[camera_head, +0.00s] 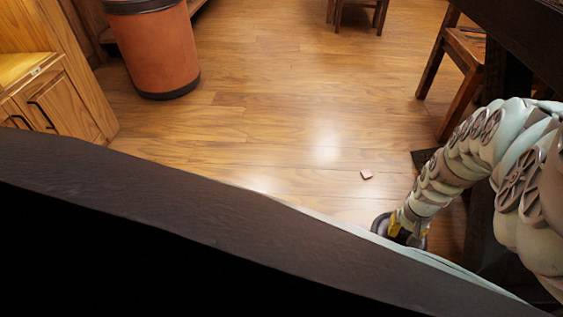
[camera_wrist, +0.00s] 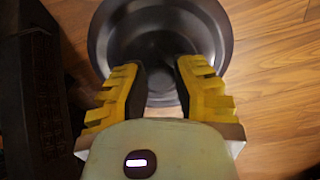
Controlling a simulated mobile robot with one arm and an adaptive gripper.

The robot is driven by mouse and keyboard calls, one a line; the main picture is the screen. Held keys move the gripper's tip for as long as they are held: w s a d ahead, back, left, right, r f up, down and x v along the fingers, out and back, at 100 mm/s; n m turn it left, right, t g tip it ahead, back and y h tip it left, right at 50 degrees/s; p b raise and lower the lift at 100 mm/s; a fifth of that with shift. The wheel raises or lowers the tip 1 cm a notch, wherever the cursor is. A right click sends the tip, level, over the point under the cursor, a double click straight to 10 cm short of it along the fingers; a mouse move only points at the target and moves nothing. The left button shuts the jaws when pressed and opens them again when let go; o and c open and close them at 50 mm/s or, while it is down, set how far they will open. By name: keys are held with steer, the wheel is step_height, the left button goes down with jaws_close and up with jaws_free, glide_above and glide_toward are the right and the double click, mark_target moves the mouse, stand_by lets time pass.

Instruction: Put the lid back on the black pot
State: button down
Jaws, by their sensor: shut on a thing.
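My gripper (camera_wrist: 160,68) points down, with yellow fingers and dark pads a little apart. Its fingertips are at the middle of a dark round dished thing (camera_wrist: 215,30) with a raised rim, which looks like the lid. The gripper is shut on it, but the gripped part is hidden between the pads. In the head view, my gripper (camera_head: 401,232) is low at the right, partly behind a dark edge, with the lid's dark rim (camera_head: 379,222) around it. I cannot make out a separate black pot in either view.
A brown bin (camera_head: 160,50) stands at the back left beside wooden cabinets (camera_head: 60,95). A wooden chair (camera_head: 462,60) and a dark table (camera_head: 520,35) are at the right. A small pink piece (camera_head: 367,175) lies on the wood floor (camera_head: 270,120), which is otherwise mostly clear.

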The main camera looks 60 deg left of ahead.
steer(key=shift+s+a+f+b, duration=0.15)
steer(key=shift+s+f+b, duration=0.05)
steer(key=shift+f+b, duration=0.25)
steer(key=shift+s+a+f+b, duration=0.15)
steer(key=shift+f+b, duration=0.15)
steer(key=shift+f, duration=0.2)
step_height(320, 180, down, 3)
steer(key=b, duration=0.3)
steer(key=shift+w+d, duration=0.1)
steer(key=shift+f+b, duration=0.55)
steer(key=shift+f, duration=0.4)
steer(key=shift+r+p, duration=0.15)
steer(key=shift+p, duration=0.15)
steer(key=shift+f+p, duration=0.25)
steer(key=shift+p, duration=0.05)
stand_by(1.3)
steer(key=shift+c, duration=1)
jaws_free()
